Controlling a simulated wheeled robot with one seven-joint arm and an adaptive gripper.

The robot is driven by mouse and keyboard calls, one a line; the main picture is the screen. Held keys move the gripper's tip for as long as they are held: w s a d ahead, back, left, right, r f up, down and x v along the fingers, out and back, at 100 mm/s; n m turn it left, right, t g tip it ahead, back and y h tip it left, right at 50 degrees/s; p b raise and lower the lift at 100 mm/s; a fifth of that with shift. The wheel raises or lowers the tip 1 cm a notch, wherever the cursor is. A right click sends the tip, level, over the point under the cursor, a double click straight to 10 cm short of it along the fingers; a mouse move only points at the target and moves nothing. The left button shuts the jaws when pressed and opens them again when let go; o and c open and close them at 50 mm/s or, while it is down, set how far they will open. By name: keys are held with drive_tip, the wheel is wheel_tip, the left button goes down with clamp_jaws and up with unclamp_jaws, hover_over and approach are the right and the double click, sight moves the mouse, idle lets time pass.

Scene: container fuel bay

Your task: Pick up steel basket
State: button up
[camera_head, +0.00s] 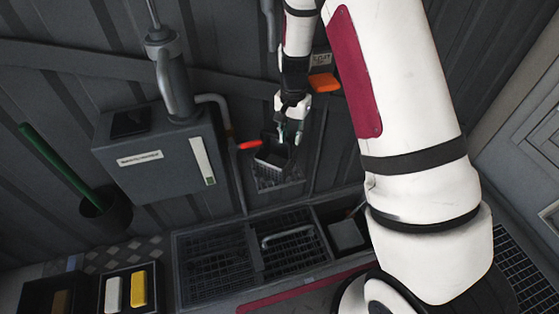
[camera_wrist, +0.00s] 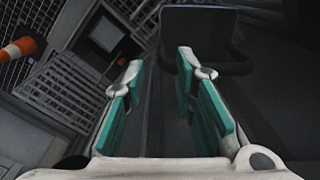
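My gripper (camera_head: 291,130) hangs in front of the ribbed wall, pointing down. In the wrist view its two teal-padded fingers (camera_wrist: 160,72) stand apart, with nothing clearly held between them. Just below it in the head view is a dark open container (camera_head: 271,156), with a wire-mesh basket (camera_head: 278,180) under it on the wall. Whether the fingers touch the container is too small to tell. A mesh piece with a bar handle (camera_head: 287,234) lies in the floor trough. Which of these is the steel basket is not certain. A dark boxy shape (camera_wrist: 195,25) shows beyond the fingertips.
A grey wall cabinet (camera_head: 160,158) and a red-handled pipe (camera_head: 249,145) stand left of my gripper. The trough has a grating (camera_head: 212,265) and a compartment with a grey block (camera_head: 346,234). A bin with yellow (camera_head: 138,288) and white blocks sits front left.

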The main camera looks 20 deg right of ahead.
drive_tip(key=b, duration=0.5)
hover_over(290, 174)
wheel_tip(290, 174, down, 13)
drive_tip(key=shift+a+r, duration=0.1)
drive_tip(key=shift+r, duration=0.05)
drive_tip(key=shift+r, duration=0.1)
drive_tip(key=shift+c, duration=0.2)
clamp_jaws()
